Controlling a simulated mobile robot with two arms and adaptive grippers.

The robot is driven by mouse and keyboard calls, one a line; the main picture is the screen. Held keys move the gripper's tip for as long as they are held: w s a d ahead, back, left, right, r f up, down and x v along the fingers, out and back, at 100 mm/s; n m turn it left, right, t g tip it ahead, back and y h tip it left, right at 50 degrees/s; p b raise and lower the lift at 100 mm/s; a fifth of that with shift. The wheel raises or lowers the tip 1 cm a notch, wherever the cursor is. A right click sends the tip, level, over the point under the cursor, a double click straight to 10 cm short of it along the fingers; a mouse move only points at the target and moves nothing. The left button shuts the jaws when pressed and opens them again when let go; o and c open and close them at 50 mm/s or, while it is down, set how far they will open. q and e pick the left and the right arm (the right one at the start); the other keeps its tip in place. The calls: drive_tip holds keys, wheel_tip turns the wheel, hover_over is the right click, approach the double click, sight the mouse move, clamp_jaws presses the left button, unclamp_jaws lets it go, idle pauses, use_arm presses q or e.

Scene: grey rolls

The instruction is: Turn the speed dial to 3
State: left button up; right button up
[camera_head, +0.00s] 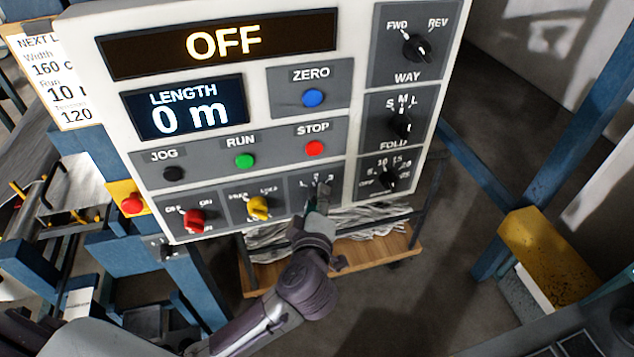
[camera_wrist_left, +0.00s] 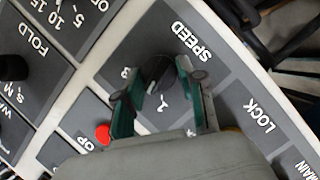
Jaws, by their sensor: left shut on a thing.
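The speed dial (camera_wrist_left: 158,70) is a black knob on a dark grey plate marked SPEED, seen in the left wrist view. My left gripper (camera_wrist_left: 160,98) has its green-padded fingers on either side of the knob and is shut on it. The numerals 3 and 2 show beside the fingers; the pointer's exact setting is hard to tell. In the head view my left gripper (camera_head: 317,207) reaches the panel's lower middle from below and covers most of the dial and its scale. My right gripper is not in view.
The control panel (camera_head: 353,100) also carries a display (camera_head: 225,42) reading OFF, a length display (camera_head: 185,107) reading 0 m, a red main switch (camera_head: 194,221), a yellow lock switch (camera_head: 259,208) and black dials on the right. A wooden cart (camera_head: 355,255) stands below.

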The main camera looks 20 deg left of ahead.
use_arm(q)
drive_tip(key=shift+r+m+g+y, duration=0.1)
drive_tip(key=shift+m+g+y, duration=0.3)
drive_tip(key=shift+m+g, duration=0.5)
drive_tip(key=m, duration=0.3)
drive_tip(key=shift+w+d+g+y, duration=0.1)
drive_tip(key=shift+d+g+y, duration=0.05)
drive_tip(key=shift+g+y, duration=0.25)
drive_tip(key=m+g+y, duration=0.1)
drive_tip(key=m+y, duration=0.1)
drive_tip(key=m, duration=0.1)
drive_tip(key=shift+d+r, duration=0.1)
drive_tip(key=shift+d, duration=0.05)
drive_tip(key=shift+m+g, duration=0.3)
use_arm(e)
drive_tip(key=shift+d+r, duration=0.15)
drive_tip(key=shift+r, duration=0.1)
use_arm(q)
drive_tip(key=o, duration=1.2)
drive_tip(key=shift+w, duration=0.1)
drive_tip(key=shift+c, duration=0.2)
